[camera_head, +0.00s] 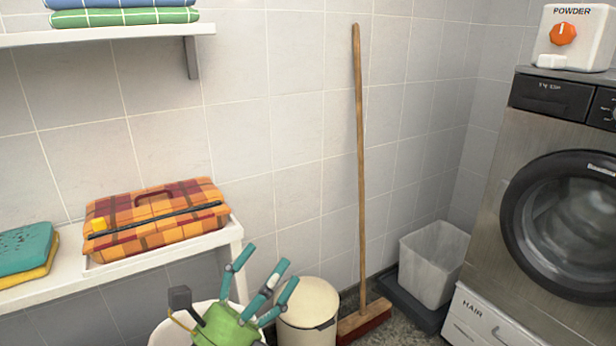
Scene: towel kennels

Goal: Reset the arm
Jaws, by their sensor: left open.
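My left gripper (260,283) shows at the bottom of the head view, with a green palm and several teal and grey fingers spread apart. It is open, and I see nothing between its fingers. It points up and to the right, in front of a white round tub and a cream lidded bin. My right gripper is not in view.
A cream bin (308,300), broom (360,160), whitish bin (432,262) and washing machine (560,130) stand to the right.

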